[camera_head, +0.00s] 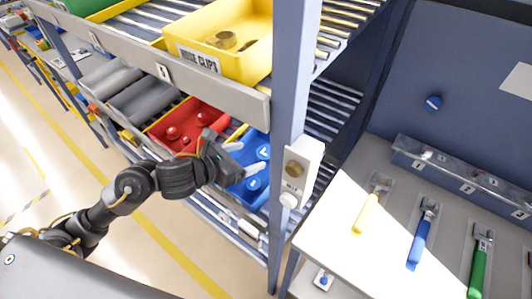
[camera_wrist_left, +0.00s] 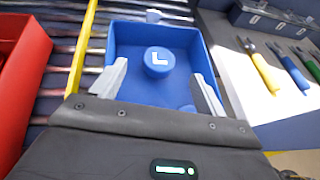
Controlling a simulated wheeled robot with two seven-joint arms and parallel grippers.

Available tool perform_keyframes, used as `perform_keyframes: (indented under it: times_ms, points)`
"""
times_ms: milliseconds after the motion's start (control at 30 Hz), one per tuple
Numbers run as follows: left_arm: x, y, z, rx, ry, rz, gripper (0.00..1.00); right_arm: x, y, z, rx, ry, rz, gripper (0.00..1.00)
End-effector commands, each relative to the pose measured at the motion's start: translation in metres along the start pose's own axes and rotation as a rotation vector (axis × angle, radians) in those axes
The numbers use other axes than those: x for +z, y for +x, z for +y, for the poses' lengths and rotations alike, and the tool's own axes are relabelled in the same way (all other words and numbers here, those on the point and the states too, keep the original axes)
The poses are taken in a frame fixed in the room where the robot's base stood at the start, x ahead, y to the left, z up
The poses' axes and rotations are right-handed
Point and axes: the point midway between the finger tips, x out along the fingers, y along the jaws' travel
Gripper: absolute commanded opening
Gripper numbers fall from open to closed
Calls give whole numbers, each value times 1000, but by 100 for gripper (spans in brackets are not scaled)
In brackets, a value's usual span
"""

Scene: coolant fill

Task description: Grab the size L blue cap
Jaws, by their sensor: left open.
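The blue cap (camera_wrist_left: 158,61) is round with a white "L" on top and lies in the blue bin (camera_wrist_left: 112,40) in the left wrist view. In the head view, blue caps (camera_head: 263,152) show in the blue bin (camera_head: 240,205) on the lower rack shelf. My left gripper (camera_head: 246,157) reaches in at the bin. Its fingers (camera_wrist_left: 161,72) are open and spread to either side of the L cap, with nothing between them that I can see held. My right gripper is not in view.
A red bin (camera_head: 188,122) with red caps sits left of the blue bin. A yellow bin (camera_head: 236,45) stands on the shelf above. A rack post (camera_head: 290,100) rises close to the right of my gripper. A workbench (camera_head: 330,225) with coloured-handled tools is further right.

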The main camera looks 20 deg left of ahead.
Motion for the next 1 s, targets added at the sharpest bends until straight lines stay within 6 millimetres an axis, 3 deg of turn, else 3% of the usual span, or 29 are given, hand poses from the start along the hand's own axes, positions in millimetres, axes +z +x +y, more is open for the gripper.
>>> perform_keyframes:
  times_ms: [267,600,900,1000]
  points:
    - [-1,10,0,2,-2,1,74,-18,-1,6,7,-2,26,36]
    - [-4,54,-1,2,-4,1,74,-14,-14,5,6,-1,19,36]
    - [-6,59,-1,2,-1,3,74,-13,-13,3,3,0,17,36]
    - [-7,59,-1,2,-1,4,61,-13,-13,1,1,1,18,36]
